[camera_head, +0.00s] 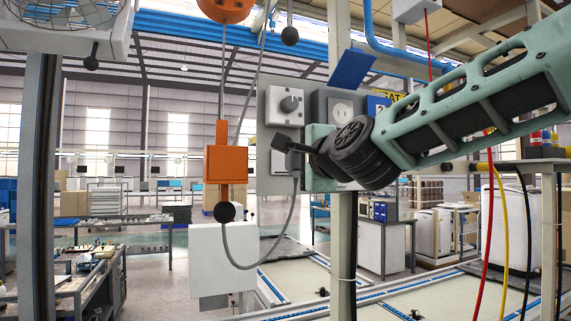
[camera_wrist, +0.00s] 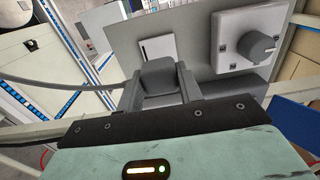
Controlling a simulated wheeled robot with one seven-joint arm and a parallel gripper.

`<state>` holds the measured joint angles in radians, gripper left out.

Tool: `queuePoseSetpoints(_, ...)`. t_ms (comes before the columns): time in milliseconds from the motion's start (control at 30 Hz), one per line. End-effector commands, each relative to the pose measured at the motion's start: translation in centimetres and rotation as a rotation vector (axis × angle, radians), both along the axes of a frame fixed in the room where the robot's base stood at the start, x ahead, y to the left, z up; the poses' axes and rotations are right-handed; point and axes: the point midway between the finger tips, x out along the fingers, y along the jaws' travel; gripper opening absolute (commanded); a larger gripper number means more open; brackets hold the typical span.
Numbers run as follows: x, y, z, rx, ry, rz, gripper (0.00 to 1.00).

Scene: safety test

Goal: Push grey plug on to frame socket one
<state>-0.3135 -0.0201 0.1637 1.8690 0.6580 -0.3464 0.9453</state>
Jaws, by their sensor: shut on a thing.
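My gripper (camera_head: 290,148) is shut on the grey plug (camera_wrist: 160,76), which sits between the two fingers in the wrist view. Just past the plug in the wrist view is a white socket plate (camera_wrist: 153,47) on a grey panel (camera_wrist: 200,72). The plug overlaps part of this plate; I cannot tell whether they touch. In the head view my gripper and wrist hide much of the panel's lower part.
A white box with a round knob (camera_head: 289,104) is above my gripper; its knob (camera_wrist: 262,48) also shows in the wrist view. A dark-framed outlet (camera_head: 341,108) is to its right. An orange hanging box (camera_head: 225,164) stands to the left. Red and yellow cables (camera_head: 499,240) hang at right.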

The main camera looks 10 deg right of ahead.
Motion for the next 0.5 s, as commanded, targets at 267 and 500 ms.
queuePoseSetpoints(267,-1.0,-0.3,0.0,0.0,-0.001,0.0,0.0)
queuePoseSetpoints(500,-1.3,-0.3,-0.1,0.0,0.0,0.0,0.0)
